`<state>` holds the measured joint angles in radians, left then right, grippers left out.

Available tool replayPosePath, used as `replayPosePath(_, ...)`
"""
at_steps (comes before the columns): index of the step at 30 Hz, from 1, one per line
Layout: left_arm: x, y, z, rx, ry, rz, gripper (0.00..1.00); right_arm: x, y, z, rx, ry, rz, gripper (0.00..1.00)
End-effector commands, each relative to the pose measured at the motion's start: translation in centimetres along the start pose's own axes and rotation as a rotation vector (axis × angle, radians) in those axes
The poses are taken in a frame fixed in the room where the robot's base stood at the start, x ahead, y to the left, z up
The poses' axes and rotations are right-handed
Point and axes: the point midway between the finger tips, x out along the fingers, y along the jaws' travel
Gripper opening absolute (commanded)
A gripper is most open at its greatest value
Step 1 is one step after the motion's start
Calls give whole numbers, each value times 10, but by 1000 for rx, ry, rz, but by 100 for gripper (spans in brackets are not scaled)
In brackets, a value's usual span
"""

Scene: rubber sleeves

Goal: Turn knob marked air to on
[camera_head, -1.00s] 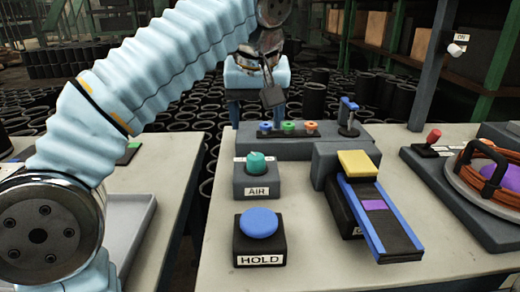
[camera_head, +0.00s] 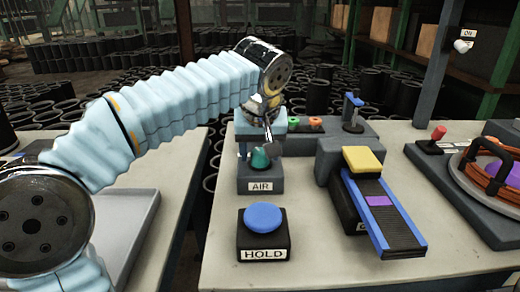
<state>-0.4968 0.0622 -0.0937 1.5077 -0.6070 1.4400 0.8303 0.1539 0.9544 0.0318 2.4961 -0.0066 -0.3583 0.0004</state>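The teal knob (camera_head: 261,158) sits on top of a dark grey box marked AIR (camera_head: 261,187) on the table. My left arm comes in from the left and its gripper (camera_head: 262,138) hangs directly above and behind the knob, close to it. The fingertips are small and partly hidden, so I cannot tell whether they touch the knob or how far apart they are. My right gripper is not in the picture.
A black box marked HOLD with a blue button (camera_head: 263,217) stands in front of the AIR box. A small conveyor (camera_head: 385,215) with a yellow block (camera_head: 363,160) is to the right. A grey tray (camera_head: 125,225) lies at left.

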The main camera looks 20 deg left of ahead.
Motion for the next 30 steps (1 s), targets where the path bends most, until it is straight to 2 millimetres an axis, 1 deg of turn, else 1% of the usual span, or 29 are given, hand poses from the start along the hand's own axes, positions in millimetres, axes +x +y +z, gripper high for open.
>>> replayPosePath(1,0,0,0,0,0,0,50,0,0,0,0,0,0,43)
replayPosePath(6,0,0,0,0,0,0,24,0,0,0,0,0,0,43)
replayPosePath(8,0,0,0,0,0,0,15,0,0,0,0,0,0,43)
replayPosePath(9,0,0,0,0,0,0,13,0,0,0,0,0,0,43)
replayPosePath(14,0,0,0,9,0,3,13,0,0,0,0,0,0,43)
replayPosePath(20,-1,-1,0,65,1,27,13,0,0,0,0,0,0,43)
replayPosePath(26,0,-2,0,190,0,80,13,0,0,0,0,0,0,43)
replayPosePath(30,0,-3,-1,306,1,127,13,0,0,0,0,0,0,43)
